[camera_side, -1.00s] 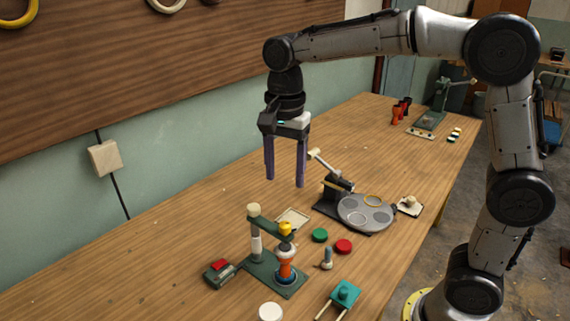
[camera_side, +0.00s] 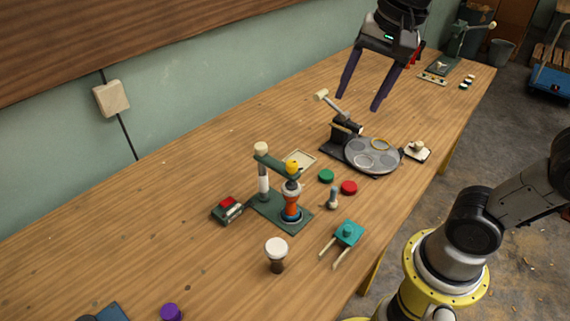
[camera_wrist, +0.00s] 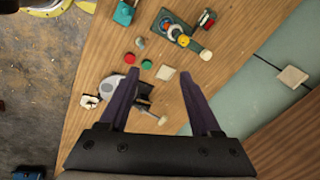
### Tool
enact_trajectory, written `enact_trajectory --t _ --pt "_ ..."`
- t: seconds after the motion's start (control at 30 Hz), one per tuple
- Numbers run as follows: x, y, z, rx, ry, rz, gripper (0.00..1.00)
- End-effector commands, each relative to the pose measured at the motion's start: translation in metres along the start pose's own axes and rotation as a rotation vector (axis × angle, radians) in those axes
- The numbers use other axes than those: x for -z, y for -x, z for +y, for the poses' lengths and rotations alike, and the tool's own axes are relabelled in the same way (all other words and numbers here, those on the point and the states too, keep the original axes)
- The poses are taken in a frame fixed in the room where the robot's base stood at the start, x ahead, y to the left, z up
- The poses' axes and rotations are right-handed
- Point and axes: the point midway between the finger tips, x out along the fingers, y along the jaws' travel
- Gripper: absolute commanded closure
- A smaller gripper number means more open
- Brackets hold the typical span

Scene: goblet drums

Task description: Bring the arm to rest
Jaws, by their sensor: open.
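My gripper (camera_side: 364,90) is open and empty, high above the far part of the wooden table (camera_side: 200,230) in the side view. Its two purple fingers are spread apart; it also shows in the wrist view (camera_wrist: 152,84). Below it stands a dark lever device with a grey round plate (camera_side: 373,155). Nearer the camera, an orange and white goblet drum (camera_side: 291,198) stands upright on a green stand (camera_side: 266,208) under a yellow knob. The stand also shows in the wrist view (camera_wrist: 170,22).
A green disc (camera_side: 326,176) and a red disc (camera_side: 349,188) lie between the stand and plate. A teal tool (camera_side: 347,234), a white-topped dark cup (camera_side: 276,253) and a red-topped box (camera_side: 228,208) are nearby. The table's left middle is clear.

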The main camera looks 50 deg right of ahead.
Motion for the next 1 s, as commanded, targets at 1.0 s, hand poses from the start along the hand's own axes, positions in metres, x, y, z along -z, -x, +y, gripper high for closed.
enact_trajectory --t 1.0 --pt "-0.034 -0.055 0.1 0.111 1.117 0.204 0.36"
